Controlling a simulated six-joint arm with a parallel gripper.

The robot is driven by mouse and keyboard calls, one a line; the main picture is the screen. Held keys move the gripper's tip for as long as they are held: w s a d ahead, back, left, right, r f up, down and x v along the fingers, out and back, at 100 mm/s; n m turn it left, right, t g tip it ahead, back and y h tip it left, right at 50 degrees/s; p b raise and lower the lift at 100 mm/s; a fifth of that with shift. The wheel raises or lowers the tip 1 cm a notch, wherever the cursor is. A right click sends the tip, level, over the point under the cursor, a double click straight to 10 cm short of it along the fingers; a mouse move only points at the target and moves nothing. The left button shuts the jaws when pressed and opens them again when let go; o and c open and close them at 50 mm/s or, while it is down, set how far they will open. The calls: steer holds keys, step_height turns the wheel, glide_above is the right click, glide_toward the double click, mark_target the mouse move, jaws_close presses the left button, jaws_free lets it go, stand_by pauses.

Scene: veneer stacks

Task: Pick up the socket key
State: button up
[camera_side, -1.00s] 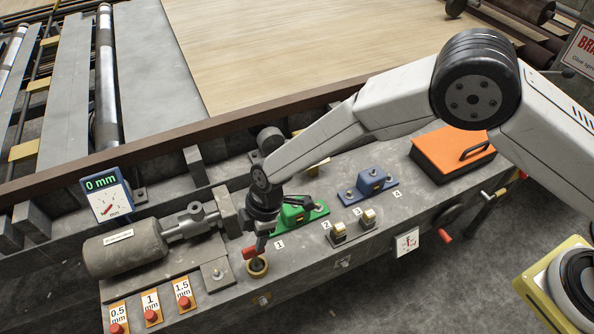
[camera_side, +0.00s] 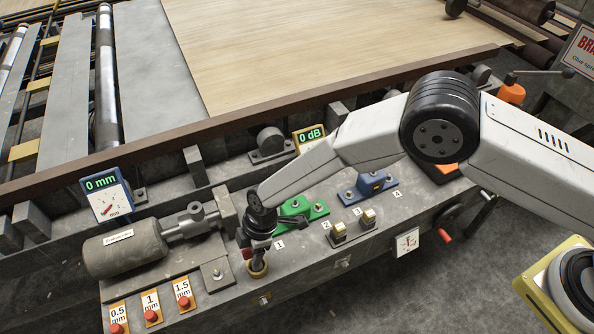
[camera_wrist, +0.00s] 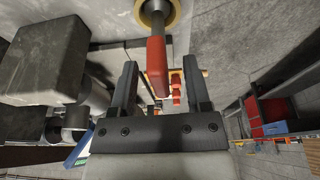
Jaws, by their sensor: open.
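The socket key (camera_wrist: 156,66) appears to be the tool with the red handle and grey shaft. Its shaft stands in a yellow ring holder (camera_wrist: 172,14) on the bench; the holder also shows in the side view (camera_side: 258,271). My gripper (camera_wrist: 161,66) is open, with one dark finger on each side of the red handle and a visible gap to each. In the side view my gripper (camera_side: 258,255) is right above the holder and hides most of the key. Whether a finger touches the handle cannot be told there.
A grey cylinder (camera_side: 125,249) lies left of the holder. A green block (camera_side: 312,210) and a blue block (camera_side: 372,184) sit to the right on the bench. Red buttons (camera_side: 151,315) line the front left. A long brown rail (camera_side: 160,142) runs behind.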

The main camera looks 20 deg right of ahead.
steer(key=shift+a+f, duration=0.2)
steer(key=shift+f, duration=0.45)
jaws_close()
